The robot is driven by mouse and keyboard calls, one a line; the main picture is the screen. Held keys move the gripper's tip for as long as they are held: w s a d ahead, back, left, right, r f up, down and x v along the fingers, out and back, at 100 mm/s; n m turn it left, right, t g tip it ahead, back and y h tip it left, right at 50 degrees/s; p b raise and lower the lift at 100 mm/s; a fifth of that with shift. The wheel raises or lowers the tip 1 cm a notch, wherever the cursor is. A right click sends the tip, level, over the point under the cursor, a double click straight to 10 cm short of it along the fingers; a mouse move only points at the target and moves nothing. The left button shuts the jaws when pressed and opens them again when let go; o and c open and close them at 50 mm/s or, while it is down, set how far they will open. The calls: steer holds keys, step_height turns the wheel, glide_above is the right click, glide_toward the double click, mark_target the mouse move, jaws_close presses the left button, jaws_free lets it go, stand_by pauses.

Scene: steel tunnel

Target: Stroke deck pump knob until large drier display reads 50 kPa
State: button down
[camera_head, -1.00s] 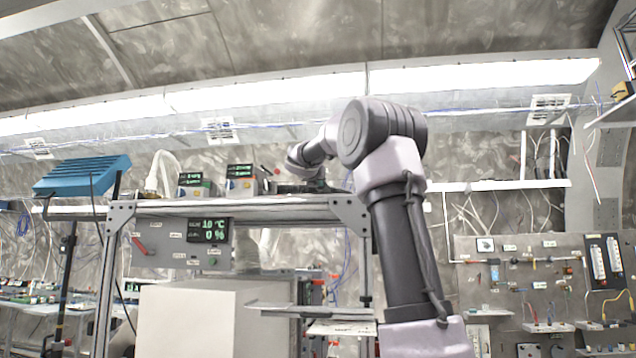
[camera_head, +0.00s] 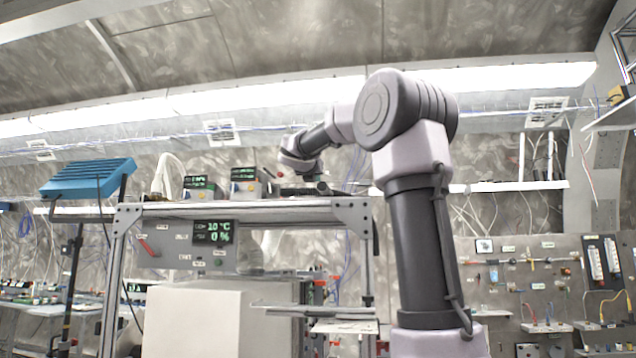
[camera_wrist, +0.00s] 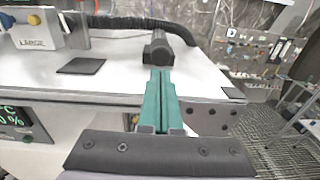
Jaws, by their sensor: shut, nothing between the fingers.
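The black pump knob (camera_wrist: 158,48) stands on the white deck in the wrist view, with a ribbed black hose behind it. My gripper (camera_wrist: 159,74) is shut and empty; its teal fingers point at the knob and their tips are at or just in front of it. I cannot tell whether they touch. The large drier (camera_wrist: 36,29), labelled LARGE, is at the upper left of the wrist view. In the head view it appears to be the right-hand box (camera_head: 243,188) on the shelf; its green display is too small to read. In that view my wrist hides part of the deck.
A dark square pad (camera_wrist: 81,66) lies on the deck left of my fingers. A second drier box (camera_head: 198,188) stands left of the large one. A panel display (camera_head: 212,232) below reads 10 °C and 0 %. The deck's right edge is close to my gripper.

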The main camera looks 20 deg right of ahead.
mark_target(322, 186)
steer(key=v, duration=0.4)
stand_by(1.8)
steer(key=shift+f+v, duration=0.15)
steer(key=shift+v, duration=0.7)
steer(key=shift+f+v, duration=0.2)
steer(key=shift+v, duration=0.6)
steer(key=shift+w, duration=0.1)
steer(key=x, duration=1.3)
steer(key=shift+w+d+r, duration=0.2)
steer(key=shift+w+d, duration=0.1)
